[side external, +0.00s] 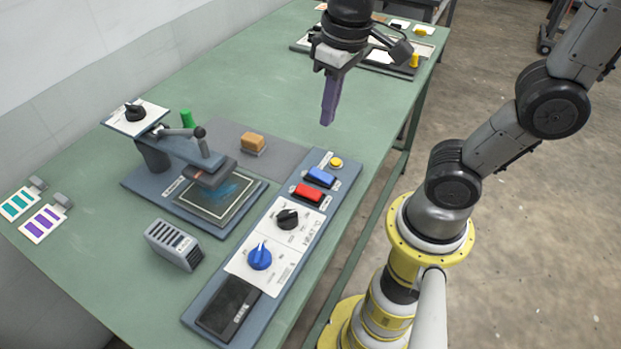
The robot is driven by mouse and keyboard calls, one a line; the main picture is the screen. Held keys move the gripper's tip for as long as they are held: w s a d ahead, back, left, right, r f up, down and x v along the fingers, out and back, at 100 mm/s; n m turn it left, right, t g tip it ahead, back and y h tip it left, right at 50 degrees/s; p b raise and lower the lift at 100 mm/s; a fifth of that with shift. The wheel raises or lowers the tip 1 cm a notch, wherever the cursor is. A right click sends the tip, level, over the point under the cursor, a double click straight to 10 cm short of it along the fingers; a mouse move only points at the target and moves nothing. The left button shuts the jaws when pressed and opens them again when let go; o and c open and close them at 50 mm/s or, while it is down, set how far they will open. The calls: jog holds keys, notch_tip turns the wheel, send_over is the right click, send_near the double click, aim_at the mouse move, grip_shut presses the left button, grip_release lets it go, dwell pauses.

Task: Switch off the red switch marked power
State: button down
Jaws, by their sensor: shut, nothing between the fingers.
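The red switch (309,194) sits on the long blue-grey control panel (341,183) near the table's right edge, between a blue switch (320,176) and a black knob (288,219). Its label is too small to read, and I cannot tell its on or off position. My gripper (327,122) points down, with its purple fingers shut and empty. It is in the air, above and beyond the panel's far end in the picture, apart from the red switch.
The panel also carries a yellow button (336,162), a blue knob (260,257) and a dark display (229,308). A press with a lever (205,168) stands to the left. A grey vented box (173,244) is in front. The table's far middle is clear.

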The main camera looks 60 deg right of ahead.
aim_at(313, 193)
jog(key=shift+w+a+f+n+g, duration=0.2)
jog(key=shift+w+a+f+g, duration=0.15)
jog(key=shift+w+a+f, duration=0.25)
jog(key=shift+w+a+f+n+g, duration=0.2)
jog(key=shift+w+a+f+g, duration=0.15)
jog(key=shift+f, duration=0.3)
notch_tip(313, 193, down, 14)
jog(key=shift+f, duration=0.1)
jog(key=shift+s, duration=0.1)
